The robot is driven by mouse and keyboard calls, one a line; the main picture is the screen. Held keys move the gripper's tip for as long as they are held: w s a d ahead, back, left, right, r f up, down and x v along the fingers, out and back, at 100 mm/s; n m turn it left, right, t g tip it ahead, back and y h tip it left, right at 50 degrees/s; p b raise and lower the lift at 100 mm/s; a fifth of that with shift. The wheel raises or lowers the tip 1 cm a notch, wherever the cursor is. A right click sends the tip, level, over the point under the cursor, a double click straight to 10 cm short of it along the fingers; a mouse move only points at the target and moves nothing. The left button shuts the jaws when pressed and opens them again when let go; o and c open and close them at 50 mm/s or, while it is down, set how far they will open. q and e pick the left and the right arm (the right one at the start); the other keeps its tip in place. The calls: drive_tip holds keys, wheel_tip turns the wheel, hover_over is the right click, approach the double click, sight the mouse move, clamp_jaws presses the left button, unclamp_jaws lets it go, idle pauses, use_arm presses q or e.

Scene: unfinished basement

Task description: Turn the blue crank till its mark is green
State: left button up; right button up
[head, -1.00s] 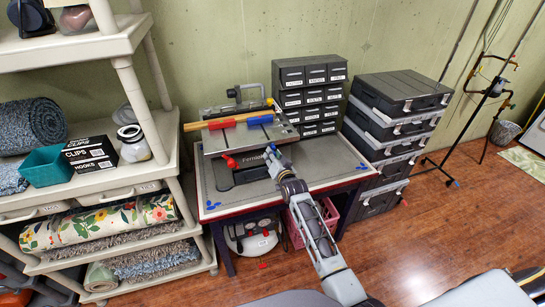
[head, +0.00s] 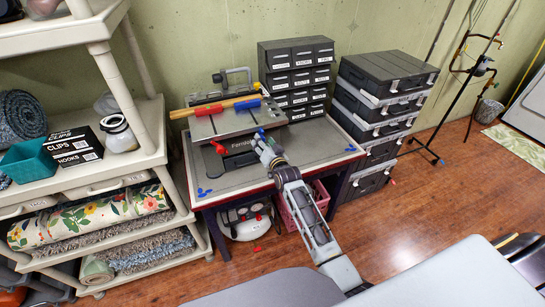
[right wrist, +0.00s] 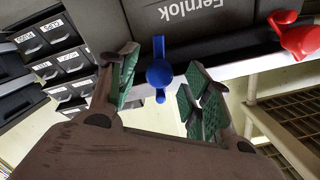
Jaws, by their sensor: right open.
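The blue crank (right wrist: 158,72) sits on the front of the dark Fernlok unit (right wrist: 205,18), which appears upside down in the right wrist view. In the head view the crank (head: 262,134) shows as a small blue bit beside the fingers. My right gripper (head: 260,143) is open, its two green-padded fingers (right wrist: 160,88) on either side of the crank with gaps between. A red crank (right wrist: 302,40) is on the same unit, also in the head view (head: 217,147). I cannot make out the mark or its colour. My left gripper is out of view.
The unit stands on a grey-topped workbench (head: 315,150). A red and a blue handle lie on top of the unit. A black drawer cabinet (head: 297,75) is behind, stacked black cases (head: 385,100) right, and a cream shelf rack (head: 135,160) left.

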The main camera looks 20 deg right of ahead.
drive_tip(key=s+r, duration=0.1)
drive_tip(key=s, duration=0.8)
drive_tip(key=shift+s+d, duration=0.25)
drive_tip(key=shift+s, duration=0.1)
drive_tip(key=shift+r, duration=0.1)
idle(0.6)
